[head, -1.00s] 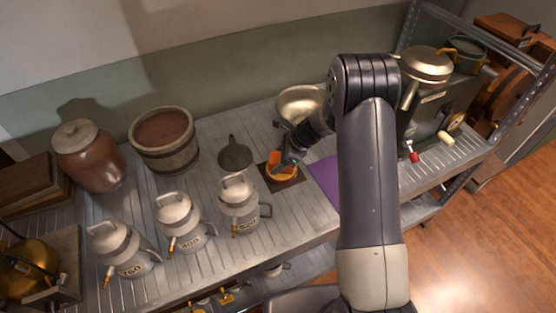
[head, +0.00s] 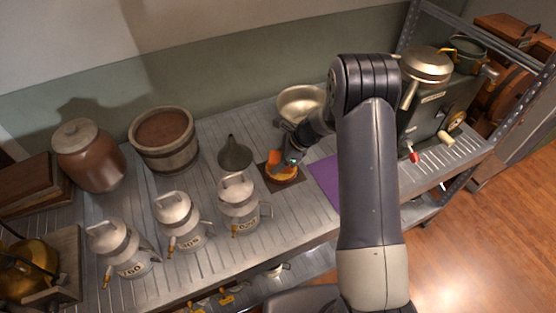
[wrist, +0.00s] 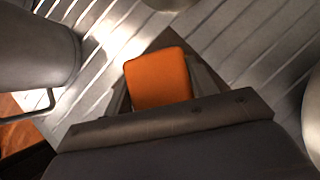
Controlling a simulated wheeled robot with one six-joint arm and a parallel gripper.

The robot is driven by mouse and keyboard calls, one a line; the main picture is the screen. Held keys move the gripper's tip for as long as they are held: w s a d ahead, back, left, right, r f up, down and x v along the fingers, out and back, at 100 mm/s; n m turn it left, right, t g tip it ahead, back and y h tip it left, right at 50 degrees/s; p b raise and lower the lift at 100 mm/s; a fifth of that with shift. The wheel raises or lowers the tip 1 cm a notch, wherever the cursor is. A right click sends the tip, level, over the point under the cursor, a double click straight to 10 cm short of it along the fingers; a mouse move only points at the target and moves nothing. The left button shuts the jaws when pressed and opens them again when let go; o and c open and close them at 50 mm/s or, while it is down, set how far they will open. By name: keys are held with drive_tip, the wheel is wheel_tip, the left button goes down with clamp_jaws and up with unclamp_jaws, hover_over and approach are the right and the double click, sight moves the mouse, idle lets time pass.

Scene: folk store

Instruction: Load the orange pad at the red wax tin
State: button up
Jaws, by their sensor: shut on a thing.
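The orange pad (wrist: 158,78) is a small block held between the fingers of my gripper (wrist: 160,98) in the wrist view. In the head view the pad (head: 273,157) shows beside the dark fingers of my gripper (head: 284,160), over a brown square mat (head: 294,182). A low round tin with an orange-yellow top (head: 284,174) sits on this mat, just under the gripper. I cannot tell whether the pad touches it. I cannot tell for sure that it is the red wax tin; no tin with a plainly red top shows.
Several grey cans (head: 239,204) stand along the front left. A grey funnel (head: 235,156) and a metal bowl (head: 300,103) are close by. A purple mat (head: 326,178) lies clear to the right. A machine with a red knob (head: 414,157) stands farther right.

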sight(278, 157)
drive_tip(key=shift+r+p, duration=2.5)
drive_tip(key=shift+r, duration=0.95)
drive_tip(key=shift+r, duration=0.3)
wheel_tip(278, 157, up, 7)
drive_tip(key=p, duration=0.4)
drive_tip(key=s+d+f+n+g+h+b, duration=0.2)
drive_tip(key=d+n, duration=0.4)
drive_tip(key=n, duration=0.3)
drive_tip(key=s+d+f+n+g+h+b, duration=0.2)
drive_tip(key=s+d+f+n+g+h, duration=0.2)
drive_tip(key=n, duration=0.6)
drive_tip(key=s+d+g, duration=0.1)
drive_tip(key=s+d, duration=0.1)
drive_tip(key=s, duration=0.1)
drive_tip(key=shift+s+d+f+h, duration=0.2)
drive_tip(key=shift+s+d+h, duration=0.05)
drive_tip(key=shift+d+h, duration=0.1)
